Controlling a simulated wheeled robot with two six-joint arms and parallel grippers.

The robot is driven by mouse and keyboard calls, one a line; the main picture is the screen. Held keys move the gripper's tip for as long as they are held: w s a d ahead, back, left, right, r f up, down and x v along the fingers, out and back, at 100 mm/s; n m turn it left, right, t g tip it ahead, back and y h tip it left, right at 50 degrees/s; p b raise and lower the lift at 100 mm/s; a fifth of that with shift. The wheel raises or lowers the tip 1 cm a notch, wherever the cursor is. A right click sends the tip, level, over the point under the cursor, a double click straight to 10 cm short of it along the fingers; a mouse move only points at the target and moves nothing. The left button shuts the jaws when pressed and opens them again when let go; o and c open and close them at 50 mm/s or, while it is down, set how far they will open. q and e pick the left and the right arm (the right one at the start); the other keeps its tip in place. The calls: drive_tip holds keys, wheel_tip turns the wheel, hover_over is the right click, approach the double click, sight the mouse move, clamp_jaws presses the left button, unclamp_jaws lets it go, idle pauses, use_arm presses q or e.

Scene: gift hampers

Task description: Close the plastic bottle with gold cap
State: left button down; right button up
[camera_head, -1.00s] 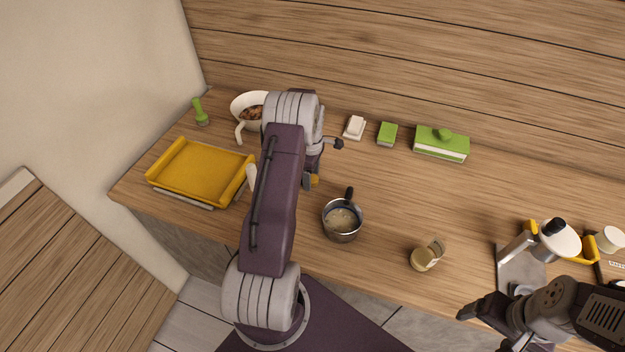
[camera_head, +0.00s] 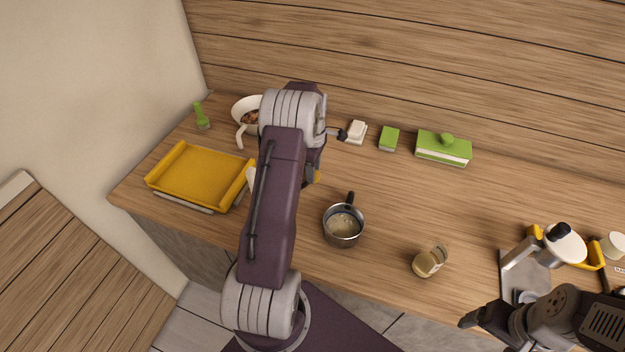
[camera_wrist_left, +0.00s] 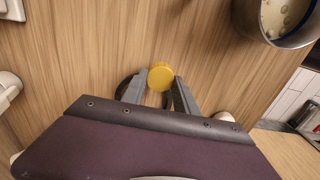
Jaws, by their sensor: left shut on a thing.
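A round gold cap (camera_wrist_left: 161,76) sits between the fingertips of my left gripper (camera_wrist_left: 160,82) in the left wrist view. The left gripper is shut on it, above the wooden counter. In the head view a small bit of gold (camera_head: 317,177) shows beside the left gripper (camera_head: 312,172), which is mostly hidden behind my left arm. Whether a bottle body is under the cap is hidden. A small clear container with tan contents (camera_head: 426,264) stands near the counter's front edge. My right gripper (camera_head: 472,320) is at the bottom right, and its jaws are unclear.
A metal pot (camera_head: 343,231) stands right of my left arm. A yellow tray (camera_head: 200,177), a white pan (camera_head: 243,107) and a green bottle (camera_head: 202,120) are at the left.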

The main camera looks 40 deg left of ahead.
use_arm(q)
drive_tip(key=w+d+r+b, duration=0.1)
drive_tip(key=w+d+r, duration=0.4)
drive_tip(key=d, duration=0.5)
drive_tip(key=shift+w+r, duration=0.15)
drive_tip(key=shift+r, duration=0.6)
drive_tip(key=shift+d, duration=0.1)
